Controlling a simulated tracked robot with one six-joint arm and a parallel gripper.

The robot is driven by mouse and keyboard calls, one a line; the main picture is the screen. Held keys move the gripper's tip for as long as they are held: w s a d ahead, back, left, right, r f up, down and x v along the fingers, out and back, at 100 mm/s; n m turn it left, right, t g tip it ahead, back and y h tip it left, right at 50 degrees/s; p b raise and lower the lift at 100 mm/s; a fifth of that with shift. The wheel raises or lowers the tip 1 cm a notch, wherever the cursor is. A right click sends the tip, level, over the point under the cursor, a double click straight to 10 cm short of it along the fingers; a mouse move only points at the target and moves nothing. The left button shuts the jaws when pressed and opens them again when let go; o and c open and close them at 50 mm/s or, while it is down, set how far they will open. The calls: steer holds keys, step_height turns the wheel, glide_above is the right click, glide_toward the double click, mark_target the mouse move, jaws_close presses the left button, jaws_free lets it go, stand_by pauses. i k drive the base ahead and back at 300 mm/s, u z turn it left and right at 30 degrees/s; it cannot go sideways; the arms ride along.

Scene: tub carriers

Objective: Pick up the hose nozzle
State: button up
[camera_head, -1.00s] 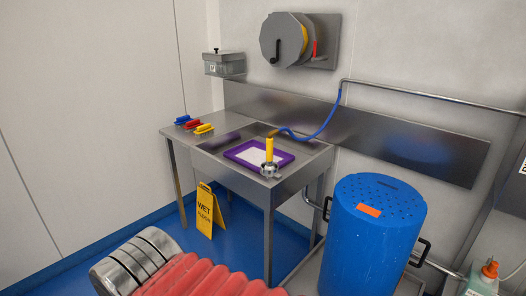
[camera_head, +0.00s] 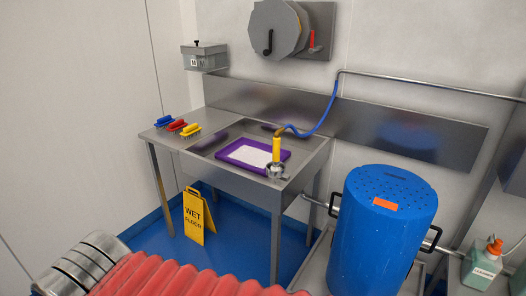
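The hose nozzle (camera_head: 276,150) is yellow and stands upright at the front right edge of a steel sink table (camera_head: 232,176). A grey metal piece (camera_head: 276,171) is around its lower end; I cannot tell whether this is a holder or part of the nozzle. A blue hose (camera_head: 318,127) runs from its top to a pipe on the wall. My gripper is not in view. A red ribbed part and silver cylinder, which look like my arm, show at the bottom left, well apart from the nozzle.
A purple tray (camera_head: 230,158) lies in the sink beside the nozzle. Several coloured brushes (camera_head: 176,126) lie at the left. A yellow wet-floor sign (camera_head: 194,216) stands below. A blue drum (camera_head: 385,235) and a cleaner bottle (camera_head: 481,267) stand at the right. A hose reel (camera_head: 277,28) hangs above.

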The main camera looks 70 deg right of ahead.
mark_target(275, 166)
steer(key=i, duration=1.9)
steer(key=z, duration=3.35)
